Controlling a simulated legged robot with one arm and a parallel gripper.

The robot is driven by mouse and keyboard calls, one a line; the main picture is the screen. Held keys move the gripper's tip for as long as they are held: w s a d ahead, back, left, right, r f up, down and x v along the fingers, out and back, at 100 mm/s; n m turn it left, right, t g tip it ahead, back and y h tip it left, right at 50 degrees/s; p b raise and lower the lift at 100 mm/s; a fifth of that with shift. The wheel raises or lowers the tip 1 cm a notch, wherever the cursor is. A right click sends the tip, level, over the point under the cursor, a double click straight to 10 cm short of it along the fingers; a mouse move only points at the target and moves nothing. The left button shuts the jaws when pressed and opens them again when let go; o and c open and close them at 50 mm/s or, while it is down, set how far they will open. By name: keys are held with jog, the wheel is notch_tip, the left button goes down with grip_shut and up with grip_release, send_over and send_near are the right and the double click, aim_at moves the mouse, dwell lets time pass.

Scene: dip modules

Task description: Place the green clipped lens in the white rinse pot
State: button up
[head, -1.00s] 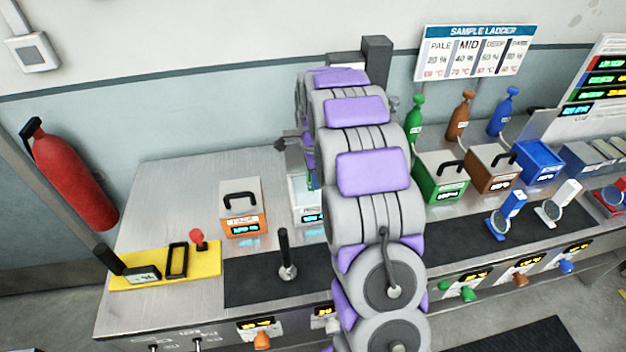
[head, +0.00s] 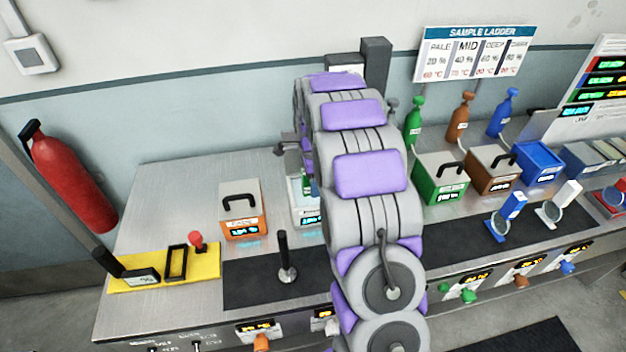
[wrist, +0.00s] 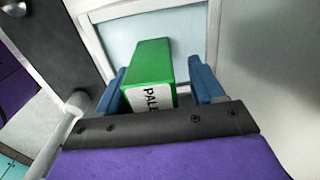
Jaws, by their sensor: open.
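The green clipped lens shows in the wrist view as a green block (wrist: 151,58) with a white label reading "PALE". It stands between the two blue fingers of my gripper (wrist: 160,76), which are open, with a gap visible on the right side. Its lens end is hidden. The white rinse pot (wrist: 214,38) lies behind and below the block, its white rim framing a pale blue inside. In the head view the pot (head: 306,212) is partly hidden by my arm, and a sliver of green shows above it.
An orange-fronted lidded box (head: 241,222) stands left of the pot. A black post (head: 286,262) rises from the dark mat in front. Green (head: 441,186) and brown (head: 492,176) boxes stand to the right. A yellow tray (head: 205,268) lies at the left. The back left bench is clear.

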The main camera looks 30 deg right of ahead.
jog(key=shift+a+r, duration=0.2)
jog(key=shift+r, duration=0.1)
notch_tip(320, 180, up, 12)
jog(key=p, duration=0.3)
jog(key=shift+f, duration=0.2)
jog(key=shift+a+r, duration=0.15)
jog(key=shift+a, duration=0.05)
jog(key=s+a+r+n+g, duration=0.1)
jog(key=s+a+r+n, duration=0.2)
jog(key=s+a+n, duration=0.5)
jog(key=s+a+r+n, duration=0.3)
jog(key=s+a, duration=0.1)
jog(key=s, duration=0.7)
jog(key=s+a+f+n, duration=0.1)
jog(key=s+n, duration=0.4)
jog(key=s, duration=0.5)
jog(key=s+a+f+n, duration=0.2)
jog(key=s+n, duration=0.3)
jog(key=s, duration=0.5)
jog(key=shift+s+a+g, duration=0.4)
jog(key=shift+a, duration=0.4)
